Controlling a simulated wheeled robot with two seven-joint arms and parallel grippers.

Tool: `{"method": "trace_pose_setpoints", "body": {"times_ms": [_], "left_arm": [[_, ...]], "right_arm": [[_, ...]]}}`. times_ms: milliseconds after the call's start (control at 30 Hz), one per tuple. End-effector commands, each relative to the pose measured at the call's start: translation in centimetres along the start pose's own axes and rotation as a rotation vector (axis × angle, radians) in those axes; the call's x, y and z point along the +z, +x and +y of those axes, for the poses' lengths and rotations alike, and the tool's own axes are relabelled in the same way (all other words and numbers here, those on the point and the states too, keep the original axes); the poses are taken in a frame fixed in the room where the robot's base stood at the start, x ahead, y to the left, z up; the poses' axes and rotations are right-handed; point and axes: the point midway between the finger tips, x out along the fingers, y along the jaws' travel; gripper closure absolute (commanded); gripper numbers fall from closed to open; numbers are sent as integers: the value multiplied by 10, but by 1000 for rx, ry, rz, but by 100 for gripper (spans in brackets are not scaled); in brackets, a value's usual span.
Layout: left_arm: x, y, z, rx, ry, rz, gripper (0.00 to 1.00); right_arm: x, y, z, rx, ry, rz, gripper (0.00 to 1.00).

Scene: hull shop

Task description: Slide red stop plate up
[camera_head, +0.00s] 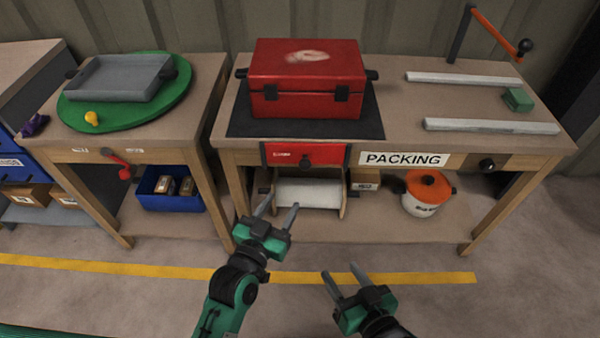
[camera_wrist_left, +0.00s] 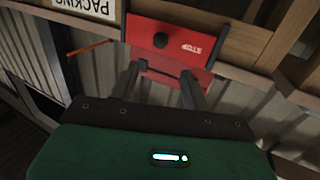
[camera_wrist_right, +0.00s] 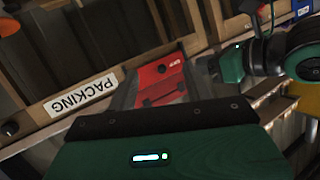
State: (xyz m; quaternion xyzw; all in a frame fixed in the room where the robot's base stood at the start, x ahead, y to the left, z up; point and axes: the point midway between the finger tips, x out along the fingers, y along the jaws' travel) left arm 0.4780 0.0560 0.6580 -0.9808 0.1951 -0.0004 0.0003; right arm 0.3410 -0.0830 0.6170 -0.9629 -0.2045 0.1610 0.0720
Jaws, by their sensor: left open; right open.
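The red stop plate (camera_head: 280,154) is mounted on the front edge of the packing bench, with a dark round knob (camera_head: 305,162) and a small white label. It also shows in the left wrist view (camera_wrist_left: 205,32), upside down, and in the right wrist view (camera_wrist_right: 148,77). My left gripper (camera_head: 283,202) is open and empty, in front of and below the plate, apart from it. My right gripper (camera_head: 340,270) is open and empty, lower and farther right, also apart from the plate.
A red case (camera_head: 300,85) stands on a dark mat above the plate. The "PACKING" sign (camera_head: 403,160) and another dark knob (camera_head: 487,165) are to the right. A white roll (camera_head: 310,192) and an orange-lidded pot (camera_head: 428,190) are on the lower shelf. Open floor lies in front.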

Motion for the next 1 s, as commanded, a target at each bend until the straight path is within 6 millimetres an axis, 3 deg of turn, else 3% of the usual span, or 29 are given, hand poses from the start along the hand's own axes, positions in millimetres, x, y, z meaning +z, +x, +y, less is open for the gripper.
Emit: {"method": "trace_pose_setpoints", "body": {"times_ms": [67, 533, 733, 1000], "left_arm": [[-1, 14, 0, -1, -2, 4, 53], [0, 98, 0, 0, -1, 2, 53], [1, 116, 0, -1, -2, 0, 53], [0, 120, 0, 0, -1, 0, 53]], "right_arm": [[0, 1, -2, -5, 3, 25, 49], [-74, 7, 13, 12, -49, 375, 49], [-92, 5, 15, 14, -61, 463, 49], [-97, 4, 16, 15, -65, 487, 49]]}}
